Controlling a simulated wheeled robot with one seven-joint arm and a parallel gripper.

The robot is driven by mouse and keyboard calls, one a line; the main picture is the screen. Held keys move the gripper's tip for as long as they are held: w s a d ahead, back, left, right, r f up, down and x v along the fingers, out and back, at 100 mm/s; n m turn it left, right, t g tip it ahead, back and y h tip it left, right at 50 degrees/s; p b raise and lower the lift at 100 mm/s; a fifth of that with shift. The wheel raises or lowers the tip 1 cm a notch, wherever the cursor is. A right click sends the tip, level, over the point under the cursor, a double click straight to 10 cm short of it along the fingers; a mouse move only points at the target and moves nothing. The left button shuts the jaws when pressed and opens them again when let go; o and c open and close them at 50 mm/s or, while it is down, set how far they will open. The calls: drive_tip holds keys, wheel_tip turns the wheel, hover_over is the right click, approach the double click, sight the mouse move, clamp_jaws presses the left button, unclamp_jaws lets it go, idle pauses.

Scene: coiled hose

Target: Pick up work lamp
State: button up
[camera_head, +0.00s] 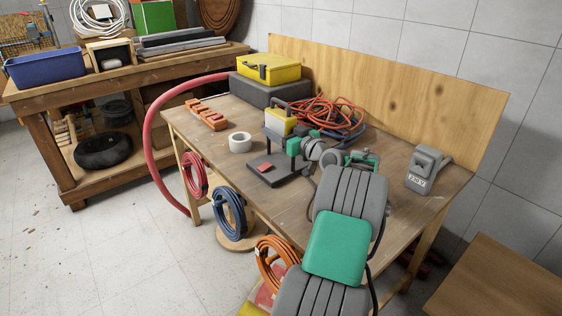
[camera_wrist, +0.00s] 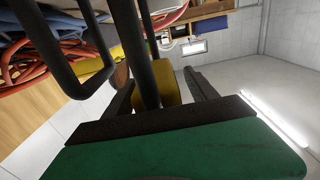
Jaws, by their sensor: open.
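The work lamp (camera_head: 281,124) appears as a small yellow and grey body with a dark handle on top. It stands near the middle of the table in the head view. My gripper (camera_head: 277,141) is right beside its near side, partly hiding its lower part. In the wrist view my gripper (camera_wrist: 160,85) has its two dark fingers apart. A dark upright bar (camera_wrist: 147,65) and a yellow part (camera_wrist: 168,86) show between them. A bent dark tube (camera_wrist: 65,55) crosses close to the camera at the left. I cannot tell whether the fingers touch the lamp.
Orange and blue cable coils (camera_head: 330,115) lie just behind the lamp. A yellow case (camera_head: 268,68) sits on a dark box at the back. A white tape roll (camera_head: 240,142), orange blocks (camera_head: 207,115) and a dark plate (camera_head: 276,174) are nearby. A grey 230 V box (camera_head: 424,172) stands right.

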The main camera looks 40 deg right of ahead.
clamp_jaws()
idle(0.8)
drive_tip(key=shift+d+r, duration=0.1)
drive_tip(key=shift+r, duration=0.15)
